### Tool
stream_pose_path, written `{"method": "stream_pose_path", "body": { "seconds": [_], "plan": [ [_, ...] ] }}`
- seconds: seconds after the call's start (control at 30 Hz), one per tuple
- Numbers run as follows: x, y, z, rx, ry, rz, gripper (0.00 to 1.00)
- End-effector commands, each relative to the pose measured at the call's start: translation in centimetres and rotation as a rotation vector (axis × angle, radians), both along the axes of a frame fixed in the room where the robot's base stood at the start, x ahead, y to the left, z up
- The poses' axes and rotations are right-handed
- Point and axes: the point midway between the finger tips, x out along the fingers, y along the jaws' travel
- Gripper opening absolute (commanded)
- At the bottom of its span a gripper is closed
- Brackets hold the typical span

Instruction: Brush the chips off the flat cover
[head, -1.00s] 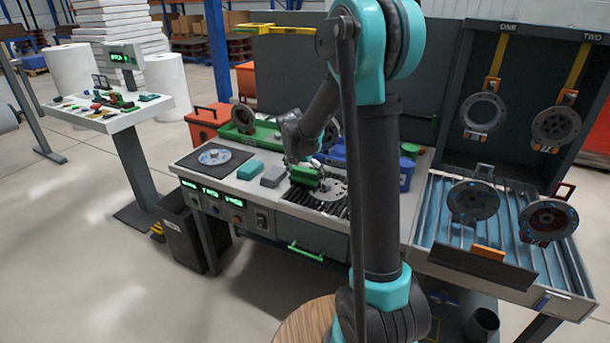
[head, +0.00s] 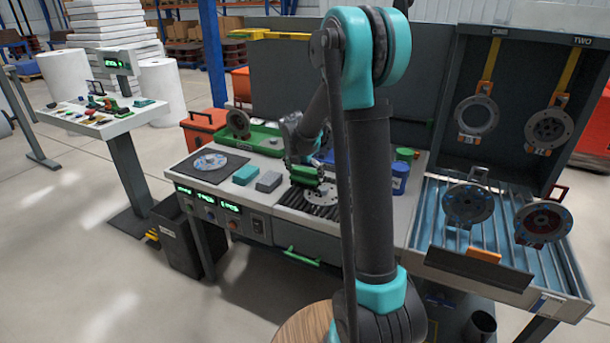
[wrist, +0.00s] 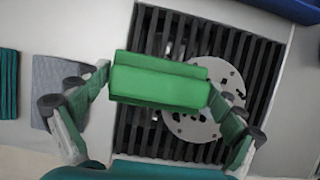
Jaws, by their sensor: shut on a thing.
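My gripper (head: 306,176) is shut on a green block-shaped brush (wrist: 158,80), gripped by its two ends in the wrist view. The flat cover (wrist: 224,76) is a pale grey disc with holes, lying on a dark slatted grate (wrist: 262,62). The brush is over the left part of the cover and hides some of it; I cannot tell whether it touches. Dark specks show on the cover's lower part, but I cannot tell chips from holes. In the head view the cover (head: 331,192) is partly hidden by my gripper and arm.
A teal block (head: 246,175) and a grey block (head: 269,181) lie left of the grate. A dark mat (head: 232,174) with a disc is farther left. Behind are a green tray (head: 262,138) and a blue container (head: 399,177). A blue ribbed rack (head: 430,220) stands right.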

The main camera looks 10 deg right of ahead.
Motion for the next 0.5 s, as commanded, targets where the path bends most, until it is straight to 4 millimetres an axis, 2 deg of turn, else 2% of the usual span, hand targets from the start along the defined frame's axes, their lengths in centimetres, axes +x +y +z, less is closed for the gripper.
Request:
{"method": "stream_pose_path", "body": {
  "seconds": [0.5],
  "plan": [
    [-1.8, 1.3, 0.0, 0.001, 0.001, 0.000, 0.71]
  ]
}}
